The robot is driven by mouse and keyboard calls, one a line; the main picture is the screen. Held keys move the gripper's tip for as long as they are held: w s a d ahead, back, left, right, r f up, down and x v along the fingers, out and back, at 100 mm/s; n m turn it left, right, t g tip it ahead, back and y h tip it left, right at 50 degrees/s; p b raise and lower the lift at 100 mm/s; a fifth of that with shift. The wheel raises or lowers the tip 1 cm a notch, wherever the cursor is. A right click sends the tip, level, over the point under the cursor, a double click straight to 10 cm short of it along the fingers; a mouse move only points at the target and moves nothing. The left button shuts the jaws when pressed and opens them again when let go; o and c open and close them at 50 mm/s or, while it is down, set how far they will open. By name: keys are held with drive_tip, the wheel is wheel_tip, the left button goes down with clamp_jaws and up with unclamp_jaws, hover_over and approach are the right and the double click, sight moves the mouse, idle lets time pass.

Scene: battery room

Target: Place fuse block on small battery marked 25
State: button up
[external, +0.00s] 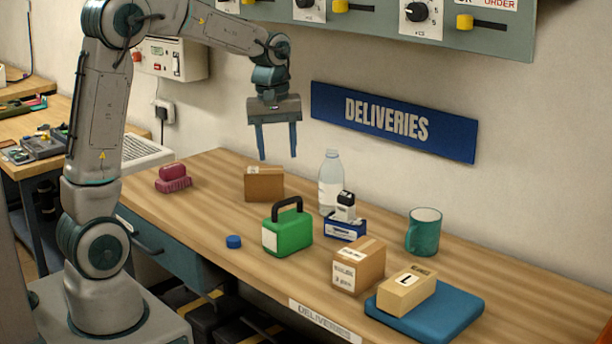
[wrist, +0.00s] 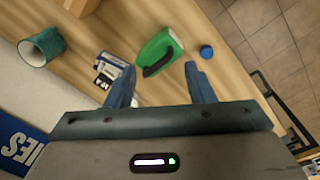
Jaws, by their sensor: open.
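My gripper (external: 279,157) is open and empty, pointing down high above the back of the table. It also shows in the wrist view (wrist: 159,68), with nothing between its fingers. I cannot make out a fuse block or a small battery marked 25 in either view. Dark boxy objects (external: 255,328) stand under the table, mostly hidden by it, and no marks on them are readable.
The wooden table (external: 215,200) holds a green case (external: 290,238), blue cap (external: 234,241), cardboard boxes (external: 264,184) (external: 358,266), pink brush (external: 173,178), clear bottle (external: 330,180), stamp in a blue holder (external: 345,228), teal mug (external: 424,232), and labelled block (external: 406,292) on a blue pad (external: 440,318).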

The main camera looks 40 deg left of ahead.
drive_tip(key=s+f+m+t, duration=0.1)
drive_tip(key=s+m, duration=0.9)
drive_tip(key=s, duration=1)
drive_tip(key=shift+s+a+t, duration=0.3)
drive_tip(key=shift+s+t, duration=0.1)
drive_tip(key=shift+t, duration=0.5)
